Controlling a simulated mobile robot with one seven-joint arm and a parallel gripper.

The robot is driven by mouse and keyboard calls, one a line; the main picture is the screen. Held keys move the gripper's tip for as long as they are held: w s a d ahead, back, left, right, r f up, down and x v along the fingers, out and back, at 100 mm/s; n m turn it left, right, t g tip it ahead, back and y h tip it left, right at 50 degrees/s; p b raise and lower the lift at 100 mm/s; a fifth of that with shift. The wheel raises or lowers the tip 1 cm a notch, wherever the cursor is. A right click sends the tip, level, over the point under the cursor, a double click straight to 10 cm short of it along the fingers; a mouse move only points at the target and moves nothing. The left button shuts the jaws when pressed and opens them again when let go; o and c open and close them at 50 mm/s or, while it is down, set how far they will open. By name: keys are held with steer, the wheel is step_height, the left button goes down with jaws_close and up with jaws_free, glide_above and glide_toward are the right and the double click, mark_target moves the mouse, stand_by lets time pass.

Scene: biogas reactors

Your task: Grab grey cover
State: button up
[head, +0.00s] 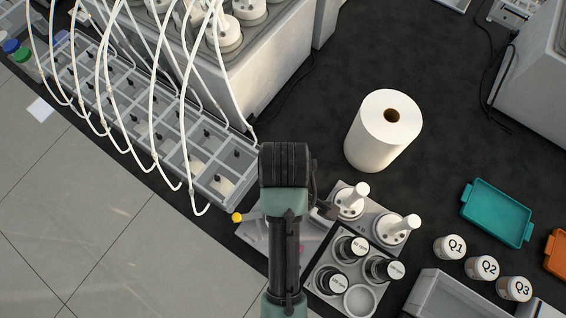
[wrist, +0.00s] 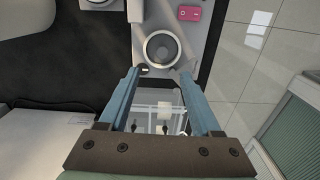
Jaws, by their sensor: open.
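In the wrist view my gripper (wrist: 158,78) is open, its two blue fingers apart with nothing held between them. The device has a pink switch (wrist: 189,13). In the head view my arm hides the gripper and most of this device (head: 255,238). A clear compartmented rack (wrist: 160,108) shows between the fingers.
A paper roll (head: 383,131), a teal tray (head: 497,213) and jars Q1 to Q3 (head: 482,268) are further right. A tubed rack (head: 150,115) is left.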

step_height(320, 180, down, 6)
steer(key=shift+f+p, duration=0.25)
steer(key=shift+p, duration=0.05)
steer(key=shift+s+a+f+p, duration=0.15)
steer(key=shift+f+p, duration=0.2)
steer(key=shift+f, duration=1)
steer(key=shift+a+f+p, duration=0.15)
steer(key=shift+f+p, duration=0.15)
steer(key=shift+f, duration=1.05)
jaws_close()
